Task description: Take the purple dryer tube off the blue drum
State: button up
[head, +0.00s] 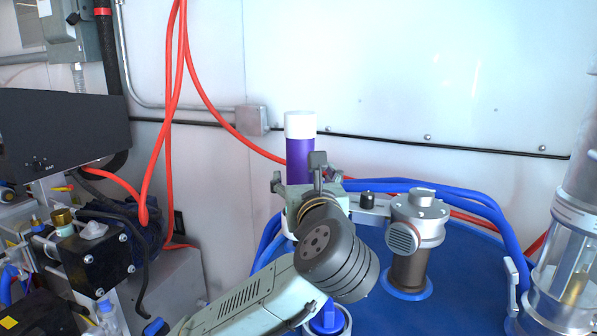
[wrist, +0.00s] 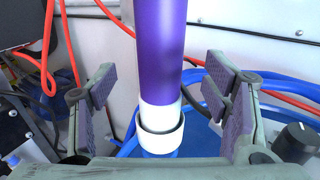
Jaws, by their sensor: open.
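The purple dryer tube (head: 300,160) stands upright above the blue drum (head: 455,285), with a white cap on top in the head view. In the wrist view the purple tube (wrist: 161,50) has a white lower end that sits in a white collar (wrist: 160,133). My gripper (head: 312,178) is at the tube in the head view and hides its lower part. In the wrist view my gripper (wrist: 160,92) is open, with one finger on each side of the tube. Gaps show between both finger pads and the tube.
A metal pump fitting (head: 415,230) stands on the drum just right of my gripper. Blue hoses (head: 470,200) run behind it. Red hoses (head: 165,110) hang at the left near the machinery. A clear cylinder (head: 565,260) stands at the far right.

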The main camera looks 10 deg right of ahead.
aim_at(302, 171)
jog(key=w, duration=0.2)
jog(key=w+p, duration=0.1)
jog(key=w, duration=0.1)
jog(key=w+d+p, duration=0.1)
jog(key=w, duration=0.1)
jog(key=shift+w, duration=0.25)
jog(key=shift+c, duration=0.2)
jog(key=shift+a, duration=0.1)
jog(key=c, duration=1.6)
